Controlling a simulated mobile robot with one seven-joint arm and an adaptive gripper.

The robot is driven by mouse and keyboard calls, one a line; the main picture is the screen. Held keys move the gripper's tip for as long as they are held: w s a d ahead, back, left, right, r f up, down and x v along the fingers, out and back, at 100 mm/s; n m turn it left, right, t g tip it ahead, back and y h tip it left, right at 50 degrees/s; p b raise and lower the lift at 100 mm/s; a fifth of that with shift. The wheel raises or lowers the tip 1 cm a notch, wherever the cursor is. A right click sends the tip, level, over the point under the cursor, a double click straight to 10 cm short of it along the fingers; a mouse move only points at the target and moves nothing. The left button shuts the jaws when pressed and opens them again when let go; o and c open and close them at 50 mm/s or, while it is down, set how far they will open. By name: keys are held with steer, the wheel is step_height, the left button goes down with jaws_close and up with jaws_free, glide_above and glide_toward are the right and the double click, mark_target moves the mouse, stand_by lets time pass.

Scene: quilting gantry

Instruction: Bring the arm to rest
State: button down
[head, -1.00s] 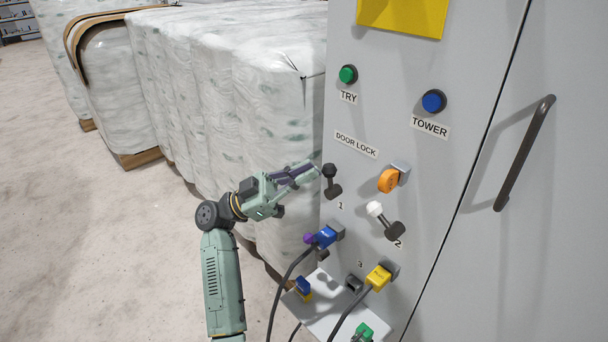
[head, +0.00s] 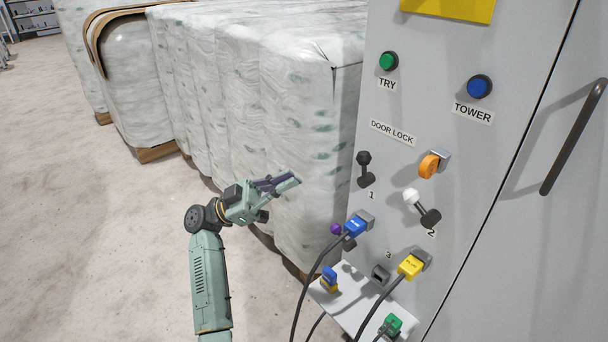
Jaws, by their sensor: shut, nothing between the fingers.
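My gripper (head: 293,180) is in the head view, left of the grey cabinet (head: 400,110). Its fingers are together and empty, pointing right toward the cabinet. It is apart from the black-knobbed lever 1 (head: 364,168), with a clear gap between them in the picture. My arm rises from the bottom of the view and bends at the wrist. The wrapped bales stand behind the gripper.
The cabinet face carries a green TRY button (head: 388,61), a blue TOWER button (head: 479,87), an orange knob (head: 429,166), a white-knobbed lever (head: 415,199), a blue plug (head: 355,227) and a yellow plug (head: 410,266) with cables. Wrapped bales (head: 300,100) stand behind. Floor at left is clear.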

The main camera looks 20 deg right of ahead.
steer(key=shift+w+a+f, duration=0.2)
steer(key=shift+a+f, duration=0.3)
